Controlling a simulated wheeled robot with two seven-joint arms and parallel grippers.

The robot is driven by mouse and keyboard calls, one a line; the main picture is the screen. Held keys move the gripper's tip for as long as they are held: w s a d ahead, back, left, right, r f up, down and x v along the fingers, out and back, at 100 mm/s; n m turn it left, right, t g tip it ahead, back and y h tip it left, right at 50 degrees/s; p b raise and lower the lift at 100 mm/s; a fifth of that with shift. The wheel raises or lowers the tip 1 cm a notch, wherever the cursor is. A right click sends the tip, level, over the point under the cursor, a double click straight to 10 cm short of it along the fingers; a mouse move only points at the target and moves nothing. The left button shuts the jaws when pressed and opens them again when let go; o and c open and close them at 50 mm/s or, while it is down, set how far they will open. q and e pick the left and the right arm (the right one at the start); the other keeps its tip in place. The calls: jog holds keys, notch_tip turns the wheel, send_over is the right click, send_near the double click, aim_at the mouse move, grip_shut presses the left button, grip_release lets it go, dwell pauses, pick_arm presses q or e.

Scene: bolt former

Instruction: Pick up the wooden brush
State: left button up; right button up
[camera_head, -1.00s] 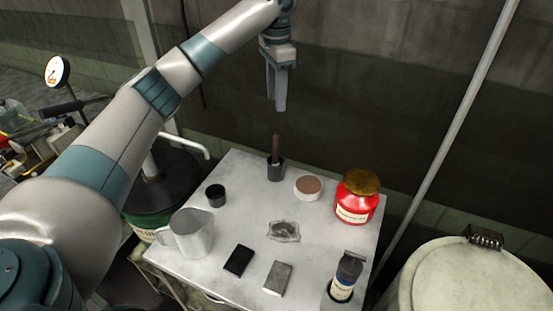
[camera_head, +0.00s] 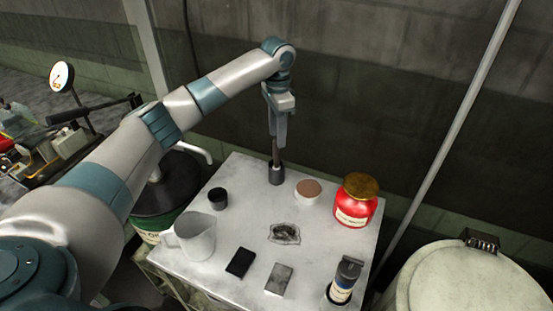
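The wooden brush (camera_head: 275,155) stands upright in a small dark cup (camera_head: 275,174) near the back edge of the white table. Only part of its dark brown handle shows; its upper end is hidden by my gripper. My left gripper (camera_head: 276,140) points down over the cup, with its fingers at the brush's upper handle. One finger covers the other from this angle, so I cannot tell whether they are closed on it. My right gripper is not in view.
On the table (camera_head: 225,260) are a black cup (camera_head: 217,198), a pale jug (camera_head: 195,236), a round brown-topped container (camera_head: 307,191), a red jar (camera_head: 355,205), a dark block (camera_head: 240,262), a grey block (camera_head: 279,279) and a bottle (camera_head: 344,280). A barrel (camera_head: 470,280) stands at right.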

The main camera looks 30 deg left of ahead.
aim_at(277, 166)
pick_arm(q)
jog(key=shift+f, duration=0.75)
jog(key=shift+f, duration=0.1)
jog(key=shift+s+f+p, duration=0.1)
jog(key=shift+f+p, duration=0.1)
jog(key=shift+p, duration=0.2)
jog(key=f+p, duration=0.1)
jog(key=f, duration=0.3)
jog(key=shift+s+p, duration=0.2)
jog(key=shift+p, duration=0.2)
jog(key=shift+f, duration=0.3)
jog(key=shift+c, duration=0.4)
grip_shut()
